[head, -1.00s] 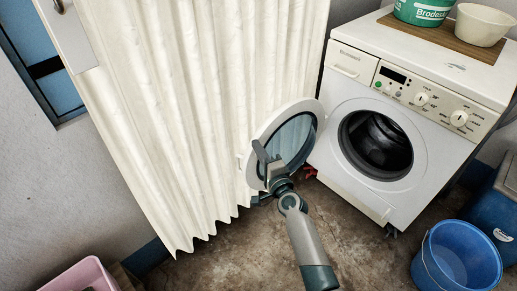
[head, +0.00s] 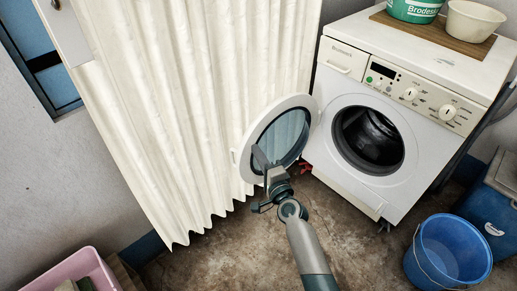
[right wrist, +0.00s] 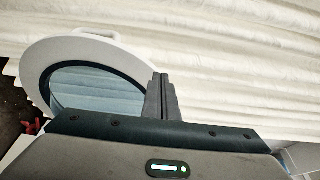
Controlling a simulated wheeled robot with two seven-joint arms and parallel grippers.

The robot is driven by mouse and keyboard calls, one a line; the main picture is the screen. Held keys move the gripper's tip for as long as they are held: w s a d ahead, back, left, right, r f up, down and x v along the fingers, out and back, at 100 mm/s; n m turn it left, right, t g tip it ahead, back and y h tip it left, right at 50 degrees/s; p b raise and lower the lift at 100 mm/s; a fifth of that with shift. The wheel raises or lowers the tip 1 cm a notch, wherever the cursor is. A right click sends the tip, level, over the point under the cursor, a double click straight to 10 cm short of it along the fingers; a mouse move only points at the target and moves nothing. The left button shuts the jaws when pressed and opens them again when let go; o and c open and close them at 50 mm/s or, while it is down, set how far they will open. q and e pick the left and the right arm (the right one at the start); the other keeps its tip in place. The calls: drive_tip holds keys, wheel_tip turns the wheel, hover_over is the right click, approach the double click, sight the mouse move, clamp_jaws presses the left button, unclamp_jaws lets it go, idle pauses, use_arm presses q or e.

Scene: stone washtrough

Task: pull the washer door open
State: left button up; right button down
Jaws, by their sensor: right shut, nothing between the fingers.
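The washer (head: 345,195) stands at the right of the head view with its round drum opening (head: 368,140) uncovered. Its white-rimmed round door (head: 310,104) is swung wide open to the left, beside the curtain. The door's handle (head: 234,156) is on the far left rim; it also shows at the top of the rim in the right wrist view (right wrist: 97,33). My right gripper (head: 260,160) is shut and empty, in front of the lower left of the door glass. In the right wrist view, its closed fingers (right wrist: 160,95) overlap the door's edge; contact cannot be told. My left gripper is out of view.
A cream curtain (head: 190,100) hangs behind and left of the door. A blue bucket (head: 450,250) and a blue bin (head: 485,205) stand at the right. A pink tub (head: 80,270) is at lower left. A green tub (head: 412,10) and a cream bowl (head: 474,20) sit on the washer.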

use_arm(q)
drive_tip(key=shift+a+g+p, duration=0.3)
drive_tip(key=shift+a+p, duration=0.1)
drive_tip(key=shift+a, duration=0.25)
use_arm(e)
drive_tip(key=s+a, duration=0.1)
drive_tip(key=s, duration=0.7)
drive_tip(key=shift+a, duration=0.15)
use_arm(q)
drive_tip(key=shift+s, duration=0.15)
